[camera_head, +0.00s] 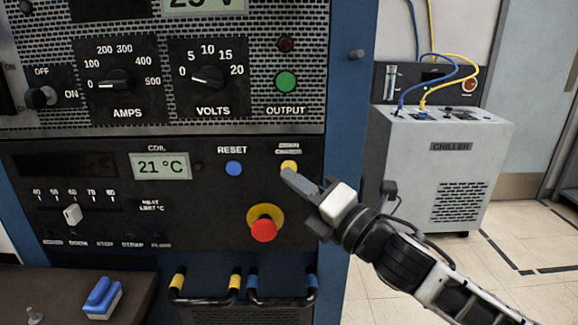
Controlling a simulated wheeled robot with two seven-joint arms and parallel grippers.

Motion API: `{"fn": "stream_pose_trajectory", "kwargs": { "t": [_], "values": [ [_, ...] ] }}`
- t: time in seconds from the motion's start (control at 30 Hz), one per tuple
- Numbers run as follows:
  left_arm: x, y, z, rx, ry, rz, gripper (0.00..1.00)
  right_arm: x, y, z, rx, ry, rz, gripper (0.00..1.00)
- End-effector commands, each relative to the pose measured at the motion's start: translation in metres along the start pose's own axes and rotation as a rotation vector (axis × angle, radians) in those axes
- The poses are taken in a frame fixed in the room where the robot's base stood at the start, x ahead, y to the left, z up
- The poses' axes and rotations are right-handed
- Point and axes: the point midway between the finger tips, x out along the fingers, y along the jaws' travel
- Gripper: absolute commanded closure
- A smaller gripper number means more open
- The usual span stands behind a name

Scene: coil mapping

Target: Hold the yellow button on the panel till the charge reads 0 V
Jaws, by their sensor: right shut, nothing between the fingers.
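The yellow button (289,165) sits on the right side of the black lower panel (220,225), under a small label that is too blurred to read fully. My right gripper (287,174) is shut and empty, its fingertips at the lower edge of the yellow button; I cannot tell whether they press it. The top display (205,4) is cut off by the frame edge and reads about 23 or 25 V. My left gripper is not in view.
A blue reset button (233,168) is left of the yellow one. A red emergency knob (264,228) on a yellow ring sits just below my gripper. The coil display (161,166) reads 21 °C. A grey chiller (440,160) stands behind my arm at right.

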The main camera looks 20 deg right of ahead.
Motion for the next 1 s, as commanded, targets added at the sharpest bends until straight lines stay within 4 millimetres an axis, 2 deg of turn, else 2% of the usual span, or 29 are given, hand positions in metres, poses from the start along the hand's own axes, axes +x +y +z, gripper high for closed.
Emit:
{"fn": "stream_pose_trajectory", "kwargs": {
  "t": [1.0],
  "values": [
    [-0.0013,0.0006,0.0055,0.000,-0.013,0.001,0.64,0.0011,-0.0009,0.0008,0.001,0.000,0.000,1.00]
  ]
}}
